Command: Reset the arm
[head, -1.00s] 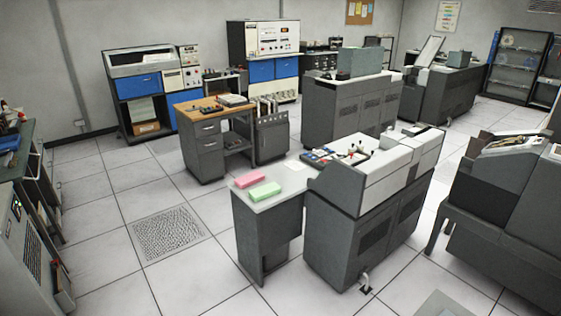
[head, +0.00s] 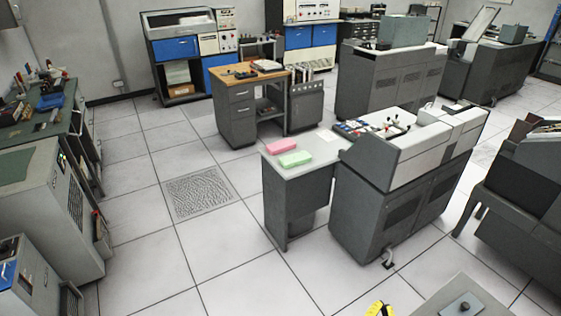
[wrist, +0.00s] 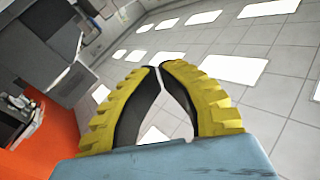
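My gripper (wrist: 153,68) fills the lower middle of the wrist view. Its two yellow ribbed fingers with black inner sides curve toward each other and meet at the tips. A lens-shaped gap stays open lower down between them, and nothing is held in it. In the head view only a small yellow piece of my gripper (head: 380,309) shows at the bottom edge; the rest of it is out of frame. The gripper touches nothing that I can see.
A grey desk (head: 316,170) carries a pink card stack (head: 282,146) and a green card stack (head: 295,159), beside a grey card machine (head: 400,200). A wooden-topped desk (head: 243,74) stands behind. Grey cabinets (head: 60,200) line the left. Tiled floor (head: 240,270) is open between.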

